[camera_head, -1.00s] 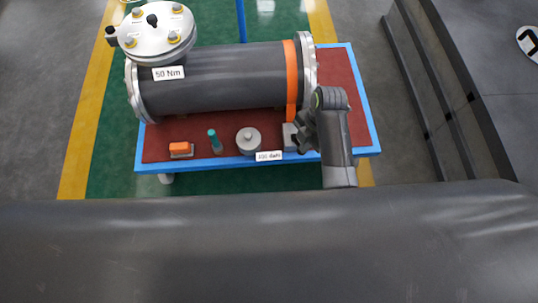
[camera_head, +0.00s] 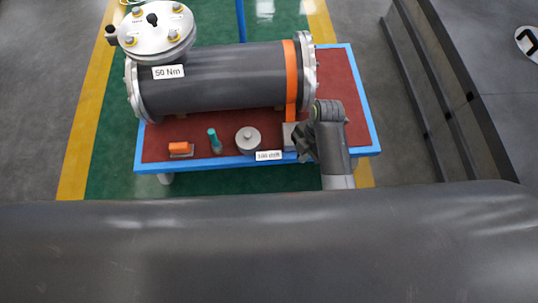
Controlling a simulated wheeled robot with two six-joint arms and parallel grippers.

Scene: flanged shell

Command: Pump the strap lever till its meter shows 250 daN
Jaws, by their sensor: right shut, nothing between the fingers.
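An orange strap (camera_head: 291,75) runs over the right end of a dark grey flanged shell (camera_head: 215,80). It comes down to a small grey block (camera_head: 289,130) at the table's front edge, where the strap lever seems to be; the lever itself is hidden or too small to tell. A white meter plate (camera_head: 268,156) is on the front edge, its figure too blurred to read surely. My right gripper (camera_head: 303,143) is shut and empty, right beside the grey block; I cannot tell whether it touches it. My left gripper is out of view.
The blue-edged table (camera_head: 362,95) has a dark red top. An orange block (camera_head: 179,147), a teal-topped peg (camera_head: 213,139) and a round grey weight-like piece (camera_head: 248,140) stand along its front. A round bolted lid (camera_head: 153,32) and a "50 Nm" plate (camera_head: 168,72) are at left.

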